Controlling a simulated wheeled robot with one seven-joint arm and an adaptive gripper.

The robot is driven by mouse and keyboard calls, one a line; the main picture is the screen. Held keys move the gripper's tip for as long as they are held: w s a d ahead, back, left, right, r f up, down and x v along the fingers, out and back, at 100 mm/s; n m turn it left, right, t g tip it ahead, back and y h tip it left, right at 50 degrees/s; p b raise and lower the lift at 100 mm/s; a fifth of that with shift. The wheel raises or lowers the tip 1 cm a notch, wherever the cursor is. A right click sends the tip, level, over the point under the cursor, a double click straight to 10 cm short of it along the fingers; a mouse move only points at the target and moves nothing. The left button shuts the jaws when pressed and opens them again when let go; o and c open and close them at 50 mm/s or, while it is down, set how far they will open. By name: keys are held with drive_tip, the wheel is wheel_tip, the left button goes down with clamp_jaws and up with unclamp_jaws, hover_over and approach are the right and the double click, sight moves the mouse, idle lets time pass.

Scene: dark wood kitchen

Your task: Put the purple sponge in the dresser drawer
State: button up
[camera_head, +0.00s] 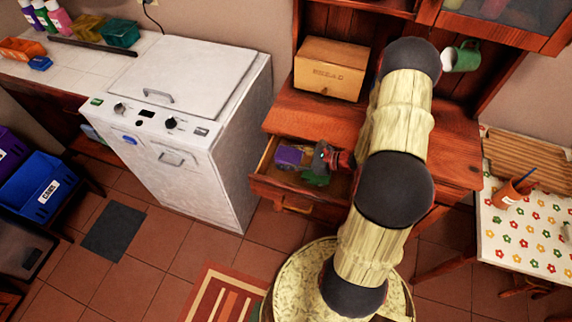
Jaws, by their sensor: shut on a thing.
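The dresser (425,145) is dark reddish wood and its drawer (262,187) is pulled open, low in the middle of the head view. The purple sponge (288,156) is at the drawer's left side, over its opening. My gripper (309,159) reaches in from the right and is shut on the sponge at its right end. I cannot tell whether the sponge touches the drawer floor. A green thing (316,180) shows just below the gripper, inside the drawer outline. My arm hides the right part of the drawer.
A wooden bread box (330,69) stands on the dresser top. A green mug (462,57) is at the upper right. A white appliance (180,110) stands left of the drawer. A flowered table (520,235) with a terracotta pot (511,193) is at right. Tiled floor lies in front.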

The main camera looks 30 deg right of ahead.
drive_tip(key=shift+w+f+b, duration=0.2)
drive_tip(key=shift+f+b, duration=0.25)
drive_tip(key=shift+f, duration=0.5)
drive_tip(key=shift+w+f+b, duration=0.15)
drive_tip(key=shift+f+b, duration=0.25)
drive_tip(key=shift+f, duration=0.55)
drive_tip(key=shift+f+b, duration=0.35)
drive_tip(key=shift+f, duration=0.15)
drive_tip(key=shift+f, duration=0.1)
drive_tip(key=o, duration=0.7)
drive_tip(key=shift+o, duration=0.2)
